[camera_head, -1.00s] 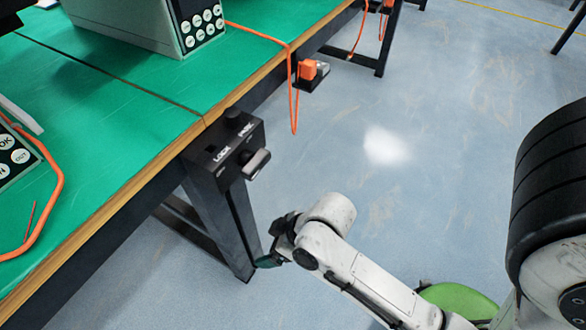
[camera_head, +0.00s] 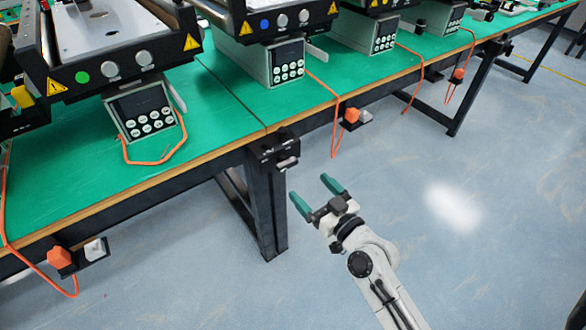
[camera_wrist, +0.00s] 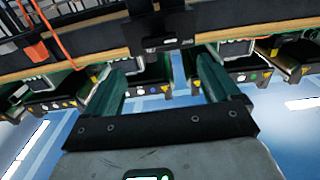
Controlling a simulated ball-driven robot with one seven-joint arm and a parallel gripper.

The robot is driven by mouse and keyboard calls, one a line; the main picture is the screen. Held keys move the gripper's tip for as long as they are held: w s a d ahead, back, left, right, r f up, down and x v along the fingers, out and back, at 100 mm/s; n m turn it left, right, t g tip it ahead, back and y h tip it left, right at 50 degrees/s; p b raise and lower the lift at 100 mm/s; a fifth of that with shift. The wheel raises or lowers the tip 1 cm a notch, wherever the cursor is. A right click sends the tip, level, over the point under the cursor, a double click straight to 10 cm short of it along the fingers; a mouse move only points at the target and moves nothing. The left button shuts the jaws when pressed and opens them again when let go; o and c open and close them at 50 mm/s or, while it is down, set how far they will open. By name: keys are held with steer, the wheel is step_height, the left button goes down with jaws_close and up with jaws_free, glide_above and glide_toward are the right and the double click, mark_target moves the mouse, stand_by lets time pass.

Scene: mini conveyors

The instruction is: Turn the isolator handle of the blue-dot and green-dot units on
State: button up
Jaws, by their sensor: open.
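The green-dot unit (camera_head: 120,70) stands at the left of the table, marked by a green dot (camera_head: 82,77). The blue-dot unit (camera_head: 275,30) stands to its right, marked by a blue dot (camera_head: 265,23). My gripper (camera_head: 317,196) is open and empty over the floor, apart from the table and the handles. Its teal fingers also show apart in the wrist view (camera_wrist: 162,66).
A black box with a grey lever (camera_head: 287,162) sits at the table's edge above a dark leg (camera_head: 268,205). Orange cables (camera_head: 335,125) hang along the green table (camera_head: 225,115). More units stand farther right. The floor (camera_head: 400,160) in front is clear.

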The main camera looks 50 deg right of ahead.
mark_target(290, 165)
steer(key=p+x, duration=0.2)
steer(key=x, duration=0.7)
steer(key=shift+c, duration=0.4)
steer(key=c, duration=1)
